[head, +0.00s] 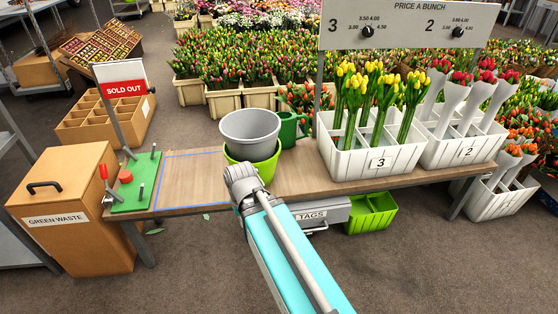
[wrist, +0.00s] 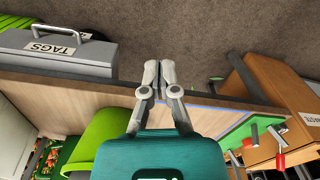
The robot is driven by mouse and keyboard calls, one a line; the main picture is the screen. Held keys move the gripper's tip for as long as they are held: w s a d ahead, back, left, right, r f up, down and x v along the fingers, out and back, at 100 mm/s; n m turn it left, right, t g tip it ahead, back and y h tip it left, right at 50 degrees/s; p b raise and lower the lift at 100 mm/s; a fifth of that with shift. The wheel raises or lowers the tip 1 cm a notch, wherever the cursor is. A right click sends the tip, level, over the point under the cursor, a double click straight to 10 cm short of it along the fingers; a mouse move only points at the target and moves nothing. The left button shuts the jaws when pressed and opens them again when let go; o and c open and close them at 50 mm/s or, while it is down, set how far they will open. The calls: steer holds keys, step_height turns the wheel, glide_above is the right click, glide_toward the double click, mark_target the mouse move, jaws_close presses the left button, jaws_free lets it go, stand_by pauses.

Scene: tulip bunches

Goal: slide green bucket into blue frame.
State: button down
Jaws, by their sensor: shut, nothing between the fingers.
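The green bucket (head: 260,170) stands on the wooden bench with a grey bucket (head: 249,126) nested upright in it. The blue frame (head: 159,185) is a thin outline on the bench top, left of the bucket; the space inside it is empty. My gripper (head: 238,170) is shut and empty at the front left of the green bucket, hiding part of its lower side. In the wrist view, my fingers (wrist: 160,66) are together above the bench edge, with the green bucket (wrist: 98,145) to their left and a blue line (wrist: 210,107) to their right. I cannot tell whether they touch the bucket.
A green board (head: 135,184) with posts and a red button lies left of the frame. A green watering can (head: 289,129) is close behind the bucket. White tulip crate 3 (head: 335,157) stands to the right. The green waste bin (head: 75,205) is at the bench's left end.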

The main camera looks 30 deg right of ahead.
steer(key=w+d+f+m+t+y+b, duration=0.6)
steer(key=w+d+t+y+b, duration=0.1)
steer(key=w+d+b, duration=0.55)
steer(key=w+d+m+t+b, duration=0.1)
steer(key=d+b, duration=0.1)
steer(key=d, duration=0.1)
steer(key=d+m+t+y+b, duration=0.1)
steer(key=d+t, duration=0.1)
steer(key=d, duration=0.1)
steer(key=w+d+m+t+b, duration=0.1)
steer(key=d+b, duration=0.1)
steer(key=d, duration=0.2)
steer(key=shift+w+r+t+b, duration=0.25)
steer(key=shift+w+t+b, duration=0.1)
steer(key=shift+t, duration=0.05)
steer(key=d+r+m+t+h+b, duration=0.1)
steer(key=d+r+m+t+b, duration=0.1)
steer(key=d, duration=0.9)
steer(key=m+t+b, duration=0.1)
steer(key=m+t, duration=0.1)
steer(key=shift+s+t+b, duration=0.2)
steer(key=shift+t+b, duration=0.1)
steer(key=shift+t, duration=0.1)
steer(key=shift+w, duration=0.15)
